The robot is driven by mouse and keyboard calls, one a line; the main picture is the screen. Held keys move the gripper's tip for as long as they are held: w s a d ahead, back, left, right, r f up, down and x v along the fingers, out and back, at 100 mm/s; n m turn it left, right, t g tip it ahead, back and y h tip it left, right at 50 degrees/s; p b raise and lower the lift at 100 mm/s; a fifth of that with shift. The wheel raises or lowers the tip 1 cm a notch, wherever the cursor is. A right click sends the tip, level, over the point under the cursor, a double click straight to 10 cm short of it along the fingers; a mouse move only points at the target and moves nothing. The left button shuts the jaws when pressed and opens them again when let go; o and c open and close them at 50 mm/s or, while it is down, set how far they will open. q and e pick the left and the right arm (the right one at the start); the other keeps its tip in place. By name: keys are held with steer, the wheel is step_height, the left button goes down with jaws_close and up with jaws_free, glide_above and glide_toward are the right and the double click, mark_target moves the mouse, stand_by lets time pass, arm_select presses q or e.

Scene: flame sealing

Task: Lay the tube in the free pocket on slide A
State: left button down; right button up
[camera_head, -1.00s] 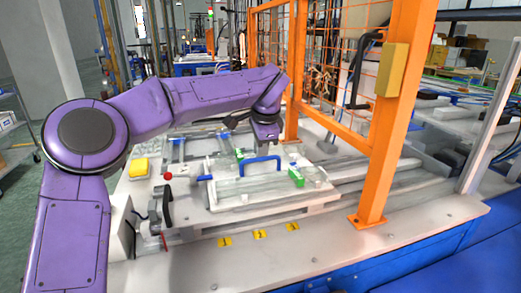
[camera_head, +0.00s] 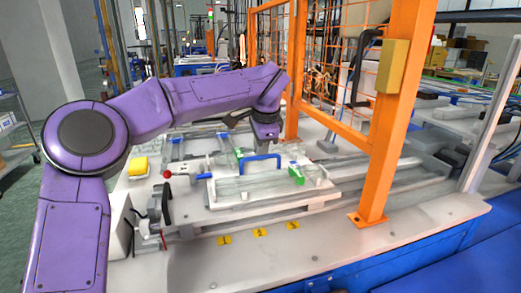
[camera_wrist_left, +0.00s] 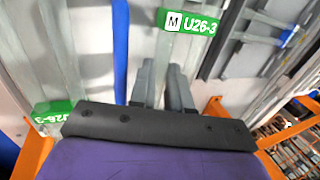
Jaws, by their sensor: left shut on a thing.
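My left gripper (camera_head: 267,137) is over the fixture, beyond the blue handle (camera_head: 262,162). In the left wrist view, my left gripper's fingers (camera_wrist_left: 160,72) are close together and shut on the tube, which is clear and hard to make out between them. A green label reading M U26-3 (camera_wrist_left: 187,20) is just beyond the fingertips. A second green label (camera_wrist_left: 50,114) is at lower left. Clear tubes and pale channels run between and beside the labels. In the head view, green pieces (camera_head: 296,174) sit on the slide. I cannot tell which pocket is free. My right gripper is not in view.
An orange post (camera_head: 392,110) and mesh guard stand close on the right. Yellow markers (camera_head: 260,233) lie along the clear front strip of the table.

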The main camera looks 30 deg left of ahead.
mark_target(264, 169)
arm_select(q)
steer(key=shift+f, duration=0.25)
steer(key=c, duration=1)
jaws_free()
steer(key=shift+a, duration=0.1)
steer(key=v, duration=1)
steer(key=shift+r, duration=0.25)
steer(key=shift+w, duration=0.1)
